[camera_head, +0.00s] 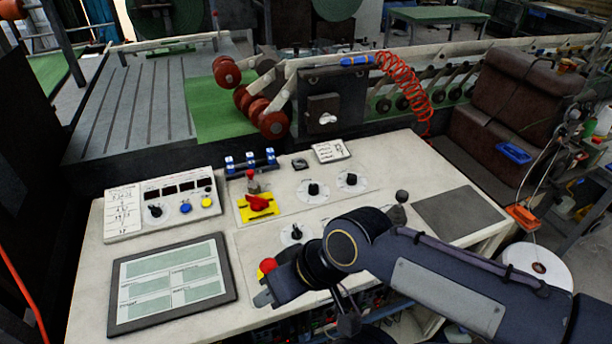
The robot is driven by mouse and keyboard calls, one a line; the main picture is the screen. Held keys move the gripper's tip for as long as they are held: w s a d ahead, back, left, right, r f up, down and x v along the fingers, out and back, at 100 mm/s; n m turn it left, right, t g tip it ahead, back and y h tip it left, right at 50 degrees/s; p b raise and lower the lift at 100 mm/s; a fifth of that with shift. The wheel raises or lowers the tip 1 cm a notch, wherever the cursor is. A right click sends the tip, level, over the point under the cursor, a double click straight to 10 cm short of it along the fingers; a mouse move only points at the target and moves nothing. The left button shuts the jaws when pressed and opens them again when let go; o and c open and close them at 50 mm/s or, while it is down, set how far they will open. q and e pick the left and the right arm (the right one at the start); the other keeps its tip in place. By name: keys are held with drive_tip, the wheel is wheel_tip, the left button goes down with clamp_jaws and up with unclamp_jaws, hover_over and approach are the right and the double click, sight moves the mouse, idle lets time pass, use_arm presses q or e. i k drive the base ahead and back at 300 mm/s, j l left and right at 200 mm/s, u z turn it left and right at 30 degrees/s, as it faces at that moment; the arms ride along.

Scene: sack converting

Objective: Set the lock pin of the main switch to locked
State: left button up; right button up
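The main switch (258,203) is a red rotary handle on a yellow plate, on the light control desk. A small upright pin with a red top (252,181) stands at the plate's back edge; it looks like the lock pin, but its exact setting is too small to tell. My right gripper (264,297) is low over the front of the desk, in front of the switch and apart from it. I see it from above and behind, so its finger gap is hidden. My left gripper is not in view.
A red button (267,265) sits right beside my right gripper. Black knobs (314,190) stand right of the switch, with another knob (296,233) in front. A tablet-like screen (172,284) and a button panel (164,203) lie left. Blue-topped switches (250,160) stand behind.

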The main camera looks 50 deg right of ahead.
sight(250, 173)
drive_tip(key=z, duration=1.6)
